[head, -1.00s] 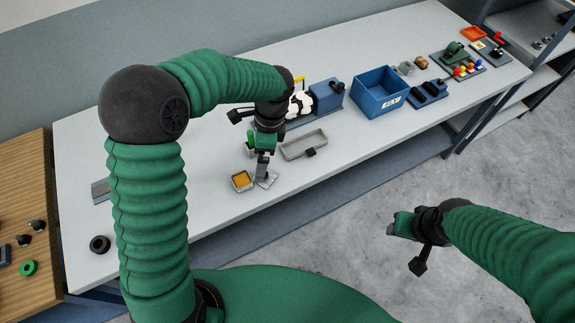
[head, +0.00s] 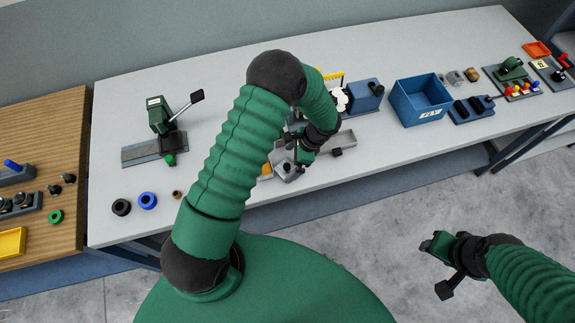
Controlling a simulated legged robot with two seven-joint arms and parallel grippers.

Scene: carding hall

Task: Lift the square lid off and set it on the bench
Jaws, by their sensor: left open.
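The square lid (head: 288,175) is a small grey plate, partly hidden by my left gripper. It appears to lie on the pale grey bench (head: 400,150), to the right of an open square box with an orange inside (head: 266,172). My arm hides part of that box. My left gripper (head: 293,163) is open, just above or beside the lid; the exact gap is too small to tell. My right gripper (head: 429,247) is in front of the bench over the floor, away from the lid, and its finger opening is unclear.
A grey tray (head: 348,141) lies right of the lid. A blue bin (head: 420,102) and a blue machine (head: 364,96) stand farther right. A green lever press (head: 160,118) stands at left, with a black ring (head: 121,207) and a blue ring (head: 148,201) near the edge.

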